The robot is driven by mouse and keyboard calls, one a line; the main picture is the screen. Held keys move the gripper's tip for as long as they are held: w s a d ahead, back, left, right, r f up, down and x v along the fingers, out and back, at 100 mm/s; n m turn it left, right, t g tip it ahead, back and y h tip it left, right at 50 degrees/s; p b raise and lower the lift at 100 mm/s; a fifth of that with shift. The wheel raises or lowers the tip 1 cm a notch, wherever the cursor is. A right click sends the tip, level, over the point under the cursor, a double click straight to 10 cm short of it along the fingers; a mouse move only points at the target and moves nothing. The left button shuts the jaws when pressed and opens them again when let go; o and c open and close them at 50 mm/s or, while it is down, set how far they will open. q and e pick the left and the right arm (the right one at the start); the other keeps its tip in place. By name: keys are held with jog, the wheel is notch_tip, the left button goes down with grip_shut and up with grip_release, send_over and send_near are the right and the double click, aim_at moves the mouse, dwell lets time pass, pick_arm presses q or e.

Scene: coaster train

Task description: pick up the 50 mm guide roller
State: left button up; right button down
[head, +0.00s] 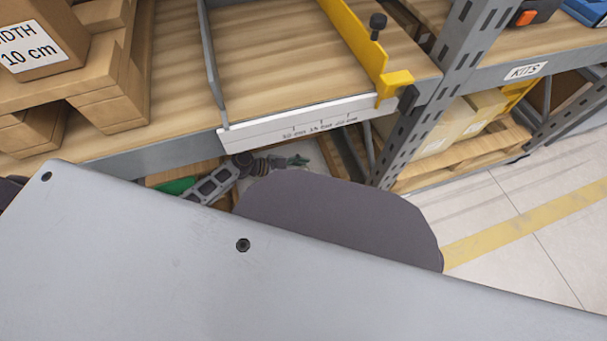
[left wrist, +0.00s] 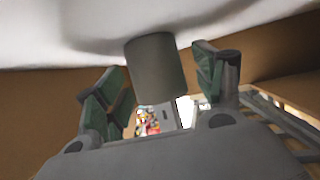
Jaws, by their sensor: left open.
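A plain dark grey cylinder, which looks like the guide roller, shows in the left wrist view (left wrist: 157,66). One end of it meets a whitish surface (left wrist: 60,30) at the top of that picture. My left gripper (left wrist: 160,72) is open, with a green-padded finger on each side of the cylinder. I cannot tell whether either finger touches it. In the head view my left gripper (head: 237,173) is low below the wooden shelf, partly hidden, and I cannot make out the roller there. My right gripper is not in view.
Brown walls surround the whitish surface in the left wrist view. In the head view, a wooden shelf (head: 180,70) has a white front strip (head: 290,122) and a yellow bar (head: 360,45) above the gripper. A grey rack post (head: 440,85) stands to the right.

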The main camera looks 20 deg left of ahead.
aim_at(304, 171)
pick_arm(q)
jog(key=shift+c, duration=0.2)
jog(key=c, duration=1.2)
jog(key=shift+r, duration=0.15)
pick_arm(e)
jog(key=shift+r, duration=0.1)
